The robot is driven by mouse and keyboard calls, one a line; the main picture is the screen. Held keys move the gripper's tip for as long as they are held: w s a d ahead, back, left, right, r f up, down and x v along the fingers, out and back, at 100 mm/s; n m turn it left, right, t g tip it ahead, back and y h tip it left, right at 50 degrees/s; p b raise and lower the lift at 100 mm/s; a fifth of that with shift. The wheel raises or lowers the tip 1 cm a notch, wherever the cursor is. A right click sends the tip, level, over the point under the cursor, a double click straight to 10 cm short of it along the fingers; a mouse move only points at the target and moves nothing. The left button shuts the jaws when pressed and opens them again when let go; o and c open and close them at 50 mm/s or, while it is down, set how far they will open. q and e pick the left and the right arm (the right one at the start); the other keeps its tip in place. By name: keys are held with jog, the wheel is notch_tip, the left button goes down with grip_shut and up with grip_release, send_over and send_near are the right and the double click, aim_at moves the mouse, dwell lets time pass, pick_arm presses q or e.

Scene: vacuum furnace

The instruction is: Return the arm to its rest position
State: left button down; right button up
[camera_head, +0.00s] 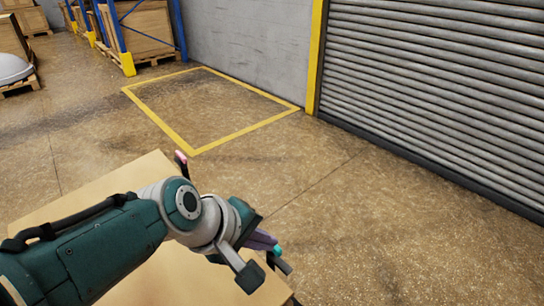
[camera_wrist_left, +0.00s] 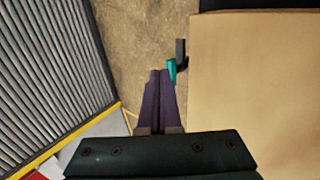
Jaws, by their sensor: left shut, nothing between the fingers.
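My left arm comes in from the left over a tan tabletop. My left gripper (camera_head: 268,243) is past the table's right side in the head view, pointing down and right. In the left wrist view its two purple fingers (camera_wrist_left: 160,75) are shut together with nothing between them. They are beside the edge of the tabletop, over the brown floor. My right gripper is not in view.
The tan tabletop (camera_head: 100,185) also fills the right of the wrist view (camera_wrist_left: 260,80). A small teal and black part (camera_wrist_left: 172,70) shows close to the fingertips; I cannot tell if they touch. A red-tipped part (camera_head: 181,160) stands at the far edge. A roller shutter (camera_head: 430,80) is at right.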

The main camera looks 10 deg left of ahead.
pick_arm(q)
notch_tip(320, 180, up, 7)
jog(key=p, duration=0.4)
jog(key=s+a+r+m+g+y, duration=0.15)
jog(key=s+a+r+m, duration=0.4)
jog(key=s, duration=0.65)
jog(key=s+a+r+m+g+y, duration=0.1)
jog(key=s+a+r+m+y, duration=0.25)
jog(key=s+a+m, duration=0.65)
notch_tip(320, 180, up, 37)
jog(key=s+d+n+p, duration=0.2)
jog(key=d+n+p, duration=0.1)
jog(key=p, duration=3.3)
jog(key=shift+s+p, duration=0.3)
jog(key=shift+p, duration=0.05)
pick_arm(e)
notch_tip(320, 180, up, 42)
pick_arm(q)
jog(key=shift+r+n+t, duration=0.1)
jog(key=shift+n+t, duration=0.15)
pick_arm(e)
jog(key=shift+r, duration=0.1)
